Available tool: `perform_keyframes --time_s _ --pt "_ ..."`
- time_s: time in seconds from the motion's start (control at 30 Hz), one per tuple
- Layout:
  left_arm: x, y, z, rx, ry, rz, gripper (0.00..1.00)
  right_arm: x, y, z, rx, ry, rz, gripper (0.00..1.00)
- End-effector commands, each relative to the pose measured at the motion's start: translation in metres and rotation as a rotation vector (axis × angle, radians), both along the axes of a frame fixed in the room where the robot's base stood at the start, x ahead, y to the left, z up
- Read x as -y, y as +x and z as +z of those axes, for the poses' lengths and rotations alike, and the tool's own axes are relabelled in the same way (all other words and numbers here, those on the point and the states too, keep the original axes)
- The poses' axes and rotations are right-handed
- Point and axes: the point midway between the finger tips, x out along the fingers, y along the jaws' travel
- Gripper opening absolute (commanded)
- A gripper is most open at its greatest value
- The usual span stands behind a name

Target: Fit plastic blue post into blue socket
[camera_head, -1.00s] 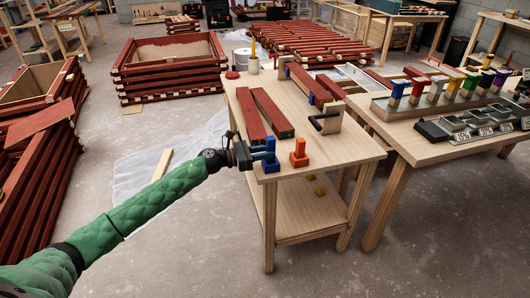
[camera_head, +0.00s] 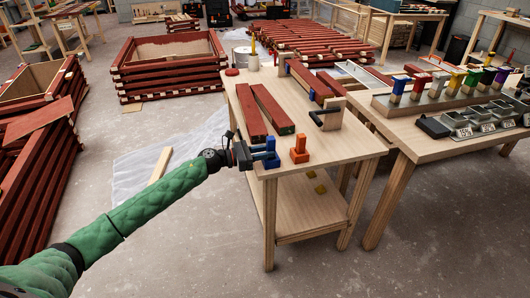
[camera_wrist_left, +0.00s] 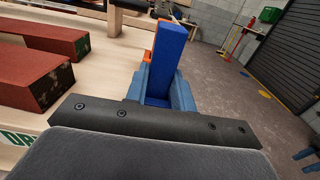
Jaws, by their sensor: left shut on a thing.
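The blue post (camera_head: 271,144) is upright at the near left corner of the small wooden table. My left gripper (camera_head: 264,154) reaches it from the left and is shut on it. In the left wrist view the post (camera_wrist_left: 172,48) rises between lighter blue fingers (camera_wrist_left: 160,92). The blue socket (camera_head: 270,165) shows low beside the fingers at the table corner, largely covered by the gripper. I cannot tell whether the post's lower end is in the socket. My right gripper is out of view.
An orange block with an upright part (camera_head: 299,151) stands just right of the post. Two red battens (camera_head: 271,109) lie behind on the small table (camera_head: 343,148). A second table at right holds a rack of coloured pieces (camera_head: 440,97) and trays.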

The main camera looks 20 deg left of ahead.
Motion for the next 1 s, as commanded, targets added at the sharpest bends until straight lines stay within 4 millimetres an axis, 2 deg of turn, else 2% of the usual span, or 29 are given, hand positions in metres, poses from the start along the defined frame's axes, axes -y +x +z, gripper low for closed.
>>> perform_keyframes --time_s 0.47,0.5,0.6,1.0 --pt "0.0000 0.0000 -0.0106 0.000 0.000 0.000 0.00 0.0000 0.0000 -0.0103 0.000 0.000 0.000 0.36" --pt "-0.0001 0.0001 -0.0096 0.000 0.000 0.000 0.28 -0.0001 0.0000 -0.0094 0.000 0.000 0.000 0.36" --pt "0.0000 0.0000 -0.0094 0.000 0.000 0.000 0.48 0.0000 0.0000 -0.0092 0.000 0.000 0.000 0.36" --pt "-0.0050 -0.0033 -0.0111 -0.001 0.000 0.000 0.50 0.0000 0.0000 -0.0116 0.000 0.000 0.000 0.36"
